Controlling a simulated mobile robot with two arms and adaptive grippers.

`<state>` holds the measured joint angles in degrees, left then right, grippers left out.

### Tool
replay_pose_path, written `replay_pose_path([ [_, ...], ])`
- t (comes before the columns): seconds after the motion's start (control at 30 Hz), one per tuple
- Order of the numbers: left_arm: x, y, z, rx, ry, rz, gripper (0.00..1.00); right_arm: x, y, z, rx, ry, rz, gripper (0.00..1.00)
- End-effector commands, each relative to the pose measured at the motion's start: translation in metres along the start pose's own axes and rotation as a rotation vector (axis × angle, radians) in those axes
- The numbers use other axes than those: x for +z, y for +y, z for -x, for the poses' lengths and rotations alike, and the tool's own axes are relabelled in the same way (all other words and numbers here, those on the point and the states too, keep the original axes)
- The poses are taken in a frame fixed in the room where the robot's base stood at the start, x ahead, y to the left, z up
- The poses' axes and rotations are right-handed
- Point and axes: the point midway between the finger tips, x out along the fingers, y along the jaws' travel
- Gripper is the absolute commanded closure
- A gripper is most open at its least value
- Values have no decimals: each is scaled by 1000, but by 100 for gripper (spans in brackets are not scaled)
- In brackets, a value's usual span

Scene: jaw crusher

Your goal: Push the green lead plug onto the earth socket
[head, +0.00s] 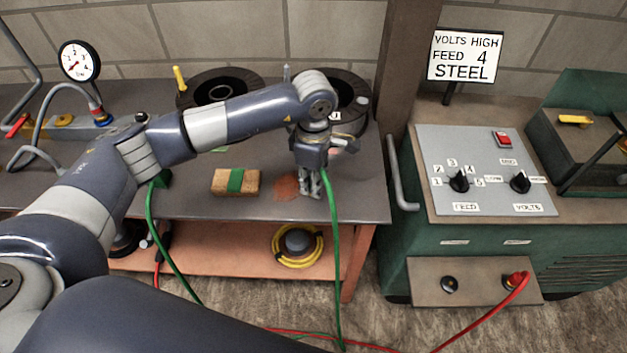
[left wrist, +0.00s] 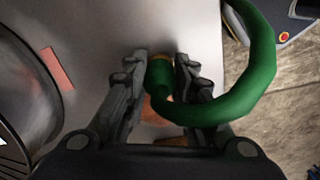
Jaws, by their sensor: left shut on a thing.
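My left gripper (head: 311,192) is above the right part of the bench, fingers pointing down. In the left wrist view its fingers (left wrist: 161,72) are closed around the green lead plug (left wrist: 160,76). The thick green cable (left wrist: 255,95) loops off to the right of the plug. In the head view the green cable (head: 334,255) hangs past the bench edge to the floor; the plug itself is mostly hidden by the fingers. An empty dark socket (head: 449,284) is on the lower panel of the green welding machine, well right of and below my gripper. My right gripper is not in view.
A red plug (head: 516,280) with a red cable sits in the panel's right socket. The green machine (head: 480,235) stands right of the bench, with a grey handle (head: 402,175) and a post between. A sponge-like block (head: 236,182) lies on the bench (head: 365,195).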

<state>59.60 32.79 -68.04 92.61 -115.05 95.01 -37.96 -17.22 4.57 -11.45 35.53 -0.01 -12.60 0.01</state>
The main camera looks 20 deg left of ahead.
Motion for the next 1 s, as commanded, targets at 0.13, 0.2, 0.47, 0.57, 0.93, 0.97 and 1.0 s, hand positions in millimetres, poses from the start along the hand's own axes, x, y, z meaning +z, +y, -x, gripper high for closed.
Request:
replay_pose_path([
  [0.13,0,0,17,2,-1,0,97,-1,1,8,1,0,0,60],
  [0.2,0,1,28,2,0,0,97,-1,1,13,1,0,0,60],
  [0.47,14,-44,38,-1,0,-8,97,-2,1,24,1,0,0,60],
  [0.57,22,-71,40,-1,-1,-7,97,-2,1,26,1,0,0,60],
  [0.93,46,-141,45,1,-1,-3,97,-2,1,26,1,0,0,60],
  [0.97,46,-144,45,0,0,-2,97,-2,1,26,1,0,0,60],
  [1.0,47,-147,46,0,0,-2,97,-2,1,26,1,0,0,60],
])
